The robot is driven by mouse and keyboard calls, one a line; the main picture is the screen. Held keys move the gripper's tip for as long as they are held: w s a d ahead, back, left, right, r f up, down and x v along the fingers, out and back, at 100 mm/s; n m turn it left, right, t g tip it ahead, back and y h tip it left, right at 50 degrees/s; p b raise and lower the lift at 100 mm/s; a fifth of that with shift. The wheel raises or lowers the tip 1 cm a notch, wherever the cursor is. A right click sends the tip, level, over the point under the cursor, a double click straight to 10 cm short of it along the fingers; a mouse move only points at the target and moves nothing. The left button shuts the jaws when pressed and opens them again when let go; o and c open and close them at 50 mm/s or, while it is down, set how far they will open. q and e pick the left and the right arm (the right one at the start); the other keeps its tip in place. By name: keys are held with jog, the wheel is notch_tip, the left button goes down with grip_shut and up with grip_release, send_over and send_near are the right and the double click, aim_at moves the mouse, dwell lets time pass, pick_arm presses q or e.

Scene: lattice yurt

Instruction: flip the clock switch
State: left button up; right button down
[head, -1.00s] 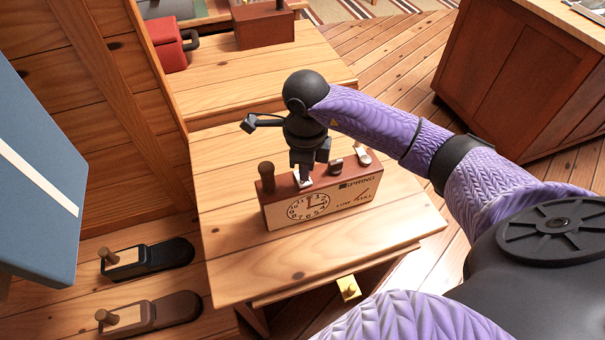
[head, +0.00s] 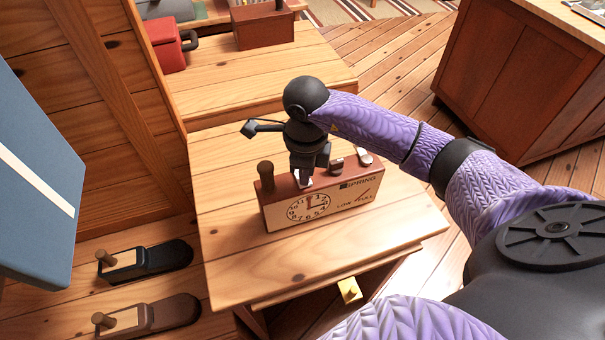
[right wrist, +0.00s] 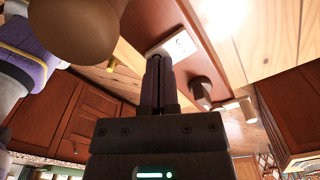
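The clock box (head: 330,208) stands on the wooden table. It has a red-brown top and a pale front with a clock dial (head: 308,207). A white switch plate (head: 306,182) is set in its top, below my right gripper (head: 303,174); the plate also shows in the right wrist view (right wrist: 175,47). The gripper points down with its fingers together (right wrist: 158,85), their tips at or just above the plate. They partly hide it, so I cannot tell the switch's position or whether they touch. My left gripper is out of view.
A wooden peg (head: 266,177) rises from the box's left end. A dark knob (head: 336,165) and another white piece (head: 364,158) are to the right on its top. The table (head: 240,265) is clear around the box. A red container (head: 168,46) stands behind.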

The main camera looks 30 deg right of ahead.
jog(key=shift+f, duration=0.1)
notch_tip(320, 180, up, 7)
jog(key=p, duration=0.5)
jog(key=shift+p, duration=0.3)
